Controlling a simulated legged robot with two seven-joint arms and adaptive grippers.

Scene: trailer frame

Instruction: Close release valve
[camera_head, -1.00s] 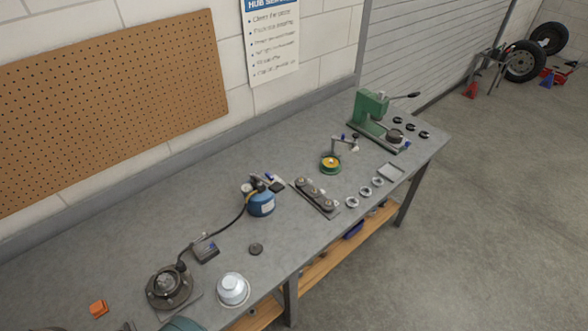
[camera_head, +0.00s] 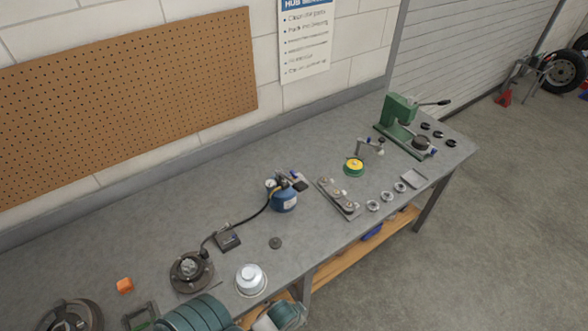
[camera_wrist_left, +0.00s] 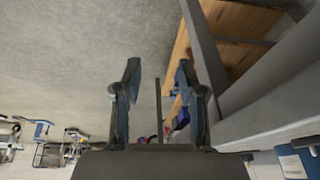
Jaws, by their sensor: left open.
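A small blue tank (camera_head: 284,199) with a gauge and dark fittings on top stands upright on the grey workbench. A black hose (camera_head: 242,219) runs from it toward a round dark hub fixture (camera_head: 191,270). A release valve is too small to pick out among the tank's fittings, and I cannot tell its position. My left gripper (camera_wrist_left: 157,68) is open and empty in the left wrist view, its two fingers apart over the floor and beside the bench's underside. It does not show in the head view. My right gripper is in neither view.
The workbench (camera_head: 130,243) also holds a silver cup (camera_head: 251,280), an orange block (camera_head: 124,285), a green press (camera_head: 399,110) and a yellow-green reel (camera_head: 354,167). A wooden lower shelf (camera_head: 340,267) runs beneath it. Open floor (camera_head: 500,220) lies to the right.

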